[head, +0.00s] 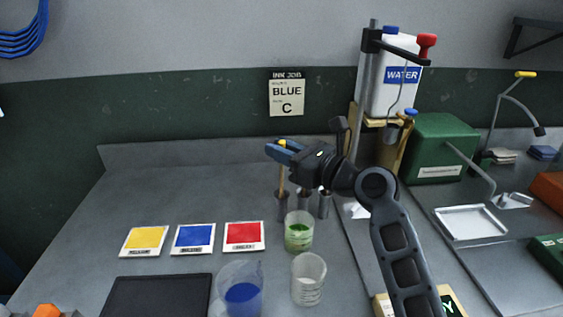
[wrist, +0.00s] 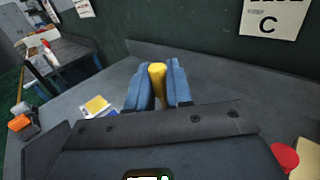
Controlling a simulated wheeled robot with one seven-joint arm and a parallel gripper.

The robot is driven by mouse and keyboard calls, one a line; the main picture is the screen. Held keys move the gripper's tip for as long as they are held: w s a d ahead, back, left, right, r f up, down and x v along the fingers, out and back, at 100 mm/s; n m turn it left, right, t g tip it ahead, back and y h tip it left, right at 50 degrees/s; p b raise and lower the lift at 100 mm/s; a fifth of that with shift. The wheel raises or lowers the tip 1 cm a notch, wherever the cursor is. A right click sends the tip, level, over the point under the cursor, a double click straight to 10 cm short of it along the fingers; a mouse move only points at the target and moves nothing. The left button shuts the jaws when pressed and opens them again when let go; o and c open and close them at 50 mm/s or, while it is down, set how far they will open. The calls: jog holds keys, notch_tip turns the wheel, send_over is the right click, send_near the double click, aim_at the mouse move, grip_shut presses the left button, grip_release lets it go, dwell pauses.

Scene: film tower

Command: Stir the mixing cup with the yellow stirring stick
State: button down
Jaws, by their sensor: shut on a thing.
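My gripper (head: 281,150) is shut on the yellow stirring stick (head: 282,180), near its top. The wrist view shows the stick's yellow top (wrist: 157,76) between the two blue fingers (wrist: 158,88). The stick hangs upright, its lower end at a grey metal tube holder (head: 282,207); I cannot tell whether it is inside. A clear cup with green liquid (head: 298,236) stands just in front of the holders. A clear empty-looking cup (head: 308,282) and a larger beaker with blue liquid (head: 241,292) stand nearer. I cannot tell which one is the mixing cup.
Yellow (head: 145,240), blue (head: 194,238) and red (head: 244,235) cards lie at left, behind a dark flat panel (head: 158,296). A stand with a water container (head: 397,80) and a green box (head: 441,148) are at right. The counter's back left is clear.

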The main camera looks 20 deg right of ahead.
jog(key=r, duration=0.2)
jog(key=r+p, duration=0.1)
jog(key=r, duration=0.4)
jog(key=shift+s, duration=0.3)
jog(key=s+r+p, duration=0.4)
jog(key=s+p, duration=0.2)
jog(key=s, duration=0.2)
notch_tip(320, 180, down, 14)
jog(key=b, duration=0.8)
jog(key=shift+s+r, duration=0.15)
jog(key=shift+r, duration=0.1)
